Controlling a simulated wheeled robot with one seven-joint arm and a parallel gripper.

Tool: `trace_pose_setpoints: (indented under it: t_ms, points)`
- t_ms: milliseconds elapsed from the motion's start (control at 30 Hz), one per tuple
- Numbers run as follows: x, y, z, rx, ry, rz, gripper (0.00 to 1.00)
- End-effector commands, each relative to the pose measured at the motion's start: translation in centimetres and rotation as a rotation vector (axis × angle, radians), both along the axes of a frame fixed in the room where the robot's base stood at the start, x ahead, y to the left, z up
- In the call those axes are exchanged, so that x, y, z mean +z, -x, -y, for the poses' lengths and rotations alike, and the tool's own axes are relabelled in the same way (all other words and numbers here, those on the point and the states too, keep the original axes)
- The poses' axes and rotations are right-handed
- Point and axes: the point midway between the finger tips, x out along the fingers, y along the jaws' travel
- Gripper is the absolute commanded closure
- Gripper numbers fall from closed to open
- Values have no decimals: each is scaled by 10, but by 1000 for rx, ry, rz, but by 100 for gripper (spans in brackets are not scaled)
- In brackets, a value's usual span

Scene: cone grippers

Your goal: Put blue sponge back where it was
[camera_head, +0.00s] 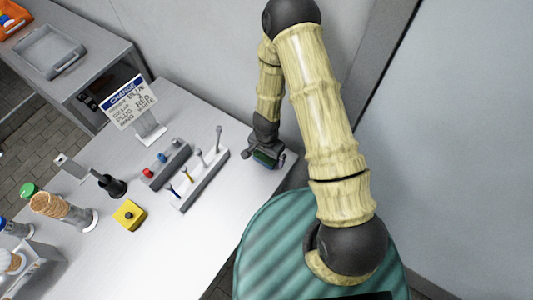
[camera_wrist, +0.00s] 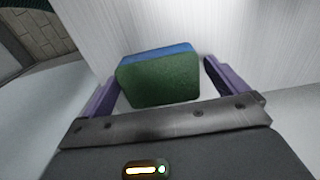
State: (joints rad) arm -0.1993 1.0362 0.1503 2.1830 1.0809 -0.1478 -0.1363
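The sponge has a dark green face and a blue layer behind it. In the wrist view the sponge (camera_wrist: 158,80) is between the two purple fingers of my gripper (camera_wrist: 160,70). I cannot tell whether the sponge touches the counter.
A wall is close behind; a green striped surface (camera_head: 285,245) is in front.

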Motion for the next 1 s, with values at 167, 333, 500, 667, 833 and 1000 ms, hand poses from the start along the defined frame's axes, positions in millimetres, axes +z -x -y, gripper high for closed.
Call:
trace_pose_setpoints:
  t_ms: [167,333,500,667,833,1000]
  points:
    - [0,0,0,0,0,0,2]
    - [5,0,0,-1,0,0,2]
    - [23,-1,0,4,3,4,2]
    - [53,-1,-1,4,2,4,2]
    - [84,-1,-1,5,2,4,2]
    - [111,-1,-1,3,0,3,2]
